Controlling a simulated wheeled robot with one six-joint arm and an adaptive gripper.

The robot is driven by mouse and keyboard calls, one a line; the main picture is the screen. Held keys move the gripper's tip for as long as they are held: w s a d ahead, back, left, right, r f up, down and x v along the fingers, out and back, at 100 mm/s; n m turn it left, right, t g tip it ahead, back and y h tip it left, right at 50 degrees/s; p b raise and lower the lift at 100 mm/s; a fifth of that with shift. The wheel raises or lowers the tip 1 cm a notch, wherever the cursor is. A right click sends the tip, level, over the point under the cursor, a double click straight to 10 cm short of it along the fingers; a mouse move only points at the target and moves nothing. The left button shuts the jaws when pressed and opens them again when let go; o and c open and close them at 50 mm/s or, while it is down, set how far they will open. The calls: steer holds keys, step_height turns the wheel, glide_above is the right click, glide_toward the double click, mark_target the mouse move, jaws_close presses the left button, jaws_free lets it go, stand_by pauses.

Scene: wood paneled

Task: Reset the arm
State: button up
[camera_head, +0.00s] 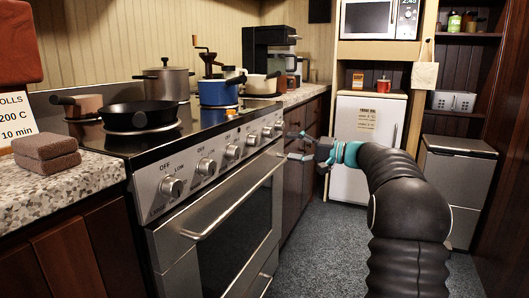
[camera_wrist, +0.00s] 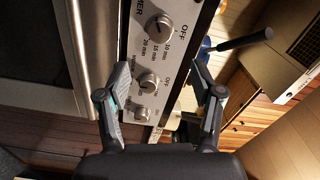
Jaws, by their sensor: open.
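My gripper (camera_head: 296,146) is open and empty, held out in front of the right end of the stove's control panel. My dark arm with teal joints reaches in from the lower right. In the wrist view my gripper (camera_wrist: 158,72) has its two fingers spread apart, with the knobs of the control panel (camera_wrist: 133,40) behind the gap. I cannot tell whether the fingertips touch anything.
The stove (camera_head: 238,215) carries a black pan (camera_head: 139,114), a blue pot (camera_head: 218,93) and other cookware. A small white fridge (camera_head: 369,150) and a grey bin (camera_head: 455,175) stand behind. The carpeted floor (camera_head: 325,235) between is clear.

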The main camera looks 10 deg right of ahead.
step_height(320, 180, down, 10)
steer(key=m+g+h, duration=0.1)
steer(key=m+h, duration=0.2)
steer(key=s+a+f+g+h, duration=0.1)
steer(key=s+f+g+h, duration=0.2)
steer(key=s+f, duration=0.5)
steer(key=s+a+r+n+h+p, duration=0.1)
steer(key=s+a+n+h, duration=0.1)
steer(key=s, duration=1)
steer(key=s+a+r+n+h+p, duration=0.1)
steer(key=s+a+n+h, duration=0.1)
steer(key=s, duration=1.1)
steer(key=s+a+r+n+g+h+p, duration=0.1)
steer(key=s+a+n+h+p, duration=0.1)
steer(key=s, duration=1)
steer(key=a+n+h, duration=0.1)
steer(key=a+h, duration=0.1)
steer(key=a, duration=0.1)
steer(key=shift+s+r+h, duration=0.3)
steer(key=shift+r, duration=0.05)
